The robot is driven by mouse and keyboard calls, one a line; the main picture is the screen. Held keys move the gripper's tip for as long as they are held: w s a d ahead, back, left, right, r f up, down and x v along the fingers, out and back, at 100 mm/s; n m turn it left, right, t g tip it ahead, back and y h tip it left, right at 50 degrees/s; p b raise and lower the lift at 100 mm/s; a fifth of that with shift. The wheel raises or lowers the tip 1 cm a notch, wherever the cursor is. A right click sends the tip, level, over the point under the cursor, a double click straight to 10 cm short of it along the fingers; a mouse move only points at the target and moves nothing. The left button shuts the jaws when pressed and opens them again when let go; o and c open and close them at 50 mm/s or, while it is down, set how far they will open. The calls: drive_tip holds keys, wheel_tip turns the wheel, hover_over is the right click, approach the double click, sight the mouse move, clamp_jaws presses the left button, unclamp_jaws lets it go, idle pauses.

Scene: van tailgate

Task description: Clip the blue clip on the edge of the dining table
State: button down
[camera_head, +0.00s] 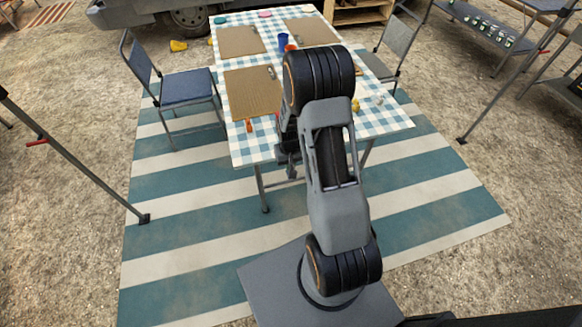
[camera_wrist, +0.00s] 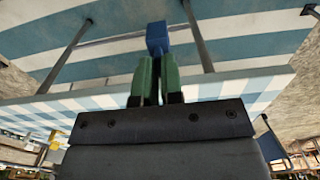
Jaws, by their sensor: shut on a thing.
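My gripper (camera_wrist: 156,66) has green fingers and is shut on the blue clip (camera_wrist: 157,37), which sticks out past the fingertips in the wrist view. The dining table (camera_head: 390,122) has a blue-and-white checked cloth; its near edge also shows in the wrist view (camera_wrist: 235,82). The fingers overlap the table edge there, with the clip seen against the striped rug beyond it. I cannot tell whether the clip touches the edge. In the head view my arm hides the clip and part of the near edge.
Cardboard sheets (camera_head: 253,92) and a small orange item (camera_head: 249,125) lie on the table. A blue cup (camera_head: 283,42) stands near the middle. A blue chair (camera_head: 187,88) is at the left and a grey chair (camera_head: 392,47) at the right. The striped rug (camera_head: 180,245) in front is mostly clear.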

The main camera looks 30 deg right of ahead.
drive_tip(key=shift+w+d+f+b, duration=0.15)
drive_tip(key=shift+w+f+b, duration=0.15)
drive_tip(key=shift+w, duration=0.25)
drive_tip(key=shift+w+d+f+b, duration=0.15)
drive_tip(key=shift+w+f, duration=0.2)
drive_tip(key=shift+w, duration=0.2)
drive_tip(key=shift+w+d+r, duration=0.1)
drive_tip(key=shift+w+d, duration=0.05)
drive_tip(key=shift+w, duration=1)
drive_tip(key=shift+w+d+b, duration=0.15)
drive_tip(key=shift+w+b, duration=0.25)
drive_tip(key=shift+b, duration=0.1)
drive_tip(key=shift+w, duration=0.45)
drive_tip(key=shift+w+d, duration=0.15)
drive_tip(key=shift+w, duration=0.25)
drive_tip(key=shift+w+b, duration=0.35)
drive_tip(key=shift+b, duration=0.05)
drive_tip(key=shift+w+d, duration=0.1)
drive_tip(key=shift+w, duration=0.1)
drive_tip(key=shift+w+d, duration=0.1)
drive_tip(key=shift+w, duration=0.35)
